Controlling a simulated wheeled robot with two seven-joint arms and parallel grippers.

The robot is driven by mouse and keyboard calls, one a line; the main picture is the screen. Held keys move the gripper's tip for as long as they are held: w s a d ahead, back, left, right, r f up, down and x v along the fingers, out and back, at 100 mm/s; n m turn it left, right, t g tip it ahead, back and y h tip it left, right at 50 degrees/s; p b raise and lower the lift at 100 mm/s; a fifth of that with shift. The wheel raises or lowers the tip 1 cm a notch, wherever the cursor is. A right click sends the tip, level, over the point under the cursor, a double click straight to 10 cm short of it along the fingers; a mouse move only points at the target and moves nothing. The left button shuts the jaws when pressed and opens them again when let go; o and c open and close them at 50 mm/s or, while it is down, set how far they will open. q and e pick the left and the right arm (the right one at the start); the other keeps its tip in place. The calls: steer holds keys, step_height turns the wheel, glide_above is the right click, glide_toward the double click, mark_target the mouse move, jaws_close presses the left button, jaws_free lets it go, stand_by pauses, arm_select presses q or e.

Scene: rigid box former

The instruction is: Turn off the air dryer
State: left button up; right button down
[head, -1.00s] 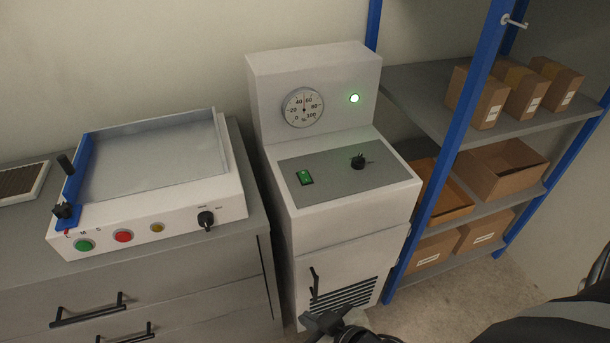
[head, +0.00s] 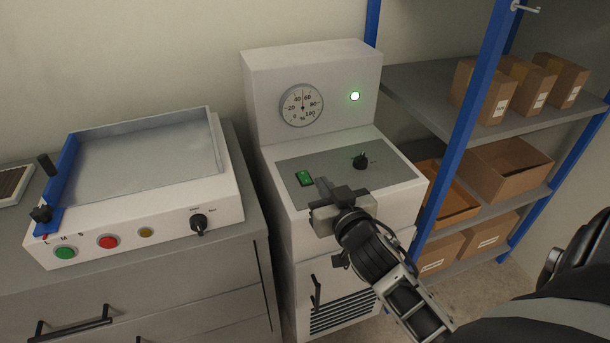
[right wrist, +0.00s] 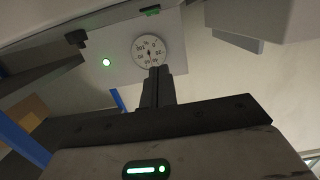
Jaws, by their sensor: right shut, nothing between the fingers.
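The air dryer (head: 272,75) is a white cabinet with a round dial gauge (head: 301,105) and a lit green lamp (head: 355,96) on its upright back. Its sloped grey panel holds a green rocker switch (head: 304,178) and a black knob (head: 361,161). My right gripper (head: 322,186) is shut and empty over the front of the panel, its fingertips close to the green switch on its right side. I cannot tell if they touch. In the right wrist view the shut fingers (right wrist: 157,72) point toward the gauge, and the green lamp also shows. My left gripper is out of view.
A white machine with a blue bar (head: 60,185), coloured buttons and a black knob stands on a grey drawer cabinet at left. A blue-framed shelf (head: 470,110) with several cardboard boxes stands close at right.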

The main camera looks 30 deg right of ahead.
glide_above(306, 182)
steer(key=shift+s+f, duration=0.1)
steer(key=shift+f, duration=0.5)
step_height(306, 182, down, 3)
steer(key=shift+f+b, duration=0.3)
steer(key=shift+b, duration=0.05)
steer(key=shift+f, duration=0.25)
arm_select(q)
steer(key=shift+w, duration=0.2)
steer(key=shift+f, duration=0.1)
